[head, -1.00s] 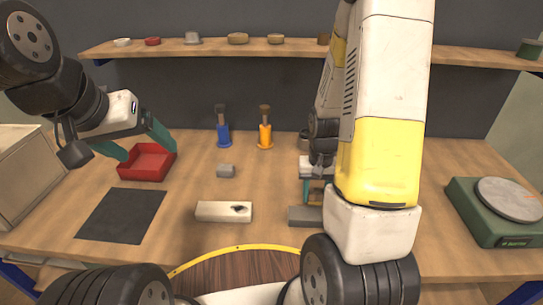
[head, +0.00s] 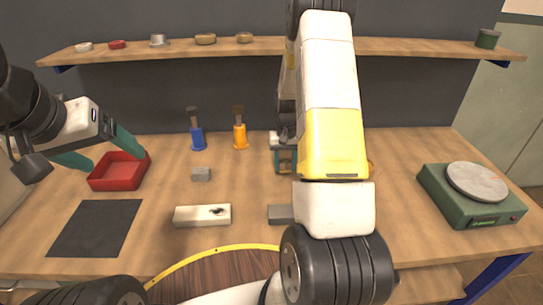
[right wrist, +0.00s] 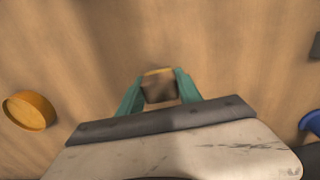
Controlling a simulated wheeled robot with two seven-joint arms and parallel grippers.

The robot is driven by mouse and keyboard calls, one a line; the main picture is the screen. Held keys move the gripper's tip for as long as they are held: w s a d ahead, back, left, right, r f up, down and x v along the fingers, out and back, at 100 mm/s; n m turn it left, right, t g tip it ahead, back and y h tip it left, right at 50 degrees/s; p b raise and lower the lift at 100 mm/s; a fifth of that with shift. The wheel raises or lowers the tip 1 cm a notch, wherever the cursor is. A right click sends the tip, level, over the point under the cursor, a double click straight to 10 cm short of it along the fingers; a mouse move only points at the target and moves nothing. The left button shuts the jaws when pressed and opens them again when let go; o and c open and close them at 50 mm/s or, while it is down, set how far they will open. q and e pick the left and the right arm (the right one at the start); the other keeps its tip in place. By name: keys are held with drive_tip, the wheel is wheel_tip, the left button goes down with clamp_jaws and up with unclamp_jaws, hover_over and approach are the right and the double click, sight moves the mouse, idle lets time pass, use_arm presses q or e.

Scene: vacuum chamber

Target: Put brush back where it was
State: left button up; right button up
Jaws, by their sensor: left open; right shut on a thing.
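My right gripper (head: 285,168) is shut on a small brown thing with a yellow edge, which looks like the brush (right wrist: 158,87), above the wooden table. It shows end-on between the teal fingers in the right wrist view; my arm hides much of it in the head view. A blue-based upright tool (head: 197,140) and an orange-based upright tool (head: 240,138), both dark-topped, stand at the table's back, left of that gripper. My left gripper (head: 97,155) is open and empty by the red tray (head: 117,183).
A white block with a dark spot (head: 202,216), a small grey block (head: 201,174) and a longer grey block (head: 281,214) lie in front. A dark mat (head: 95,228) is left, a green scale (head: 472,205) right. An orange round cup (right wrist: 28,110) lies beside my right gripper. A shelf (head: 270,46) spans behind.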

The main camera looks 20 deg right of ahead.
drive_tip(key=shift+f, duration=1.1)
drive_tip(key=shift+f, duration=0.2)
drive_tip(key=o, duration=1.3)
drive_tip(key=shift+r, duration=0.1)
